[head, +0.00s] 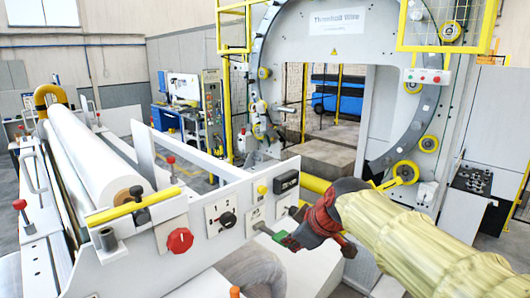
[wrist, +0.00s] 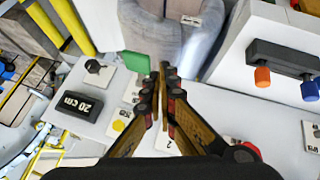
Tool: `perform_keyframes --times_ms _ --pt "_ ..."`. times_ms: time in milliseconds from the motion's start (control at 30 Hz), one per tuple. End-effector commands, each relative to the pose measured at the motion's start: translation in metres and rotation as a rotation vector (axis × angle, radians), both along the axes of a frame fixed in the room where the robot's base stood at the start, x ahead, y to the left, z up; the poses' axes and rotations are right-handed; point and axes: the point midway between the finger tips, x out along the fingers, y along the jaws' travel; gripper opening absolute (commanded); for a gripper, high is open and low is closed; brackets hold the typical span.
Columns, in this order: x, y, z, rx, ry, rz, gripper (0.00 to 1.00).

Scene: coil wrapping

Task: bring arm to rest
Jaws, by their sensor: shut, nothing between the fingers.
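My gripper (head: 296,240) is in front of the white control panel (head: 237,215) in the head view, at the end of my yellow-sleeved arm. Its fingertips are small there, and I cannot tell whether they touch the panel. In the wrist view my gripper (wrist: 164,75) has its two fingers together with nothing between them. Beyond the fingertips in that view are a green patch (wrist: 136,62) on the panel and a grey rounded form (wrist: 178,35).
The panel carries a red knob (head: 180,240), a black dial (head: 228,220) and a yellow button (head: 262,189). A white roll (head: 95,155) lies at left. The large ring machine (head: 262,55) stands behind. Orange and blue knobs (wrist: 310,90) show at right in the wrist view.

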Motion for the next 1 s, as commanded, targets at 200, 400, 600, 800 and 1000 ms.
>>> perform_keyframes --times_ms 200,400,600,800,1000 --pt "-0.037 -0.013 -0.036 0.073 0.136 -0.179 0.00" --pt "-0.107 -0.042 -0.098 0.149 0.271 -0.452 0.00" --pt "-0.190 -0.079 -0.177 0.203 0.341 -0.723 0.00" --pt "-0.249 -0.106 -0.246 0.214 0.329 -0.846 0.00" --pt "-0.273 -0.118 -0.284 0.227 0.269 -0.863 0.00"
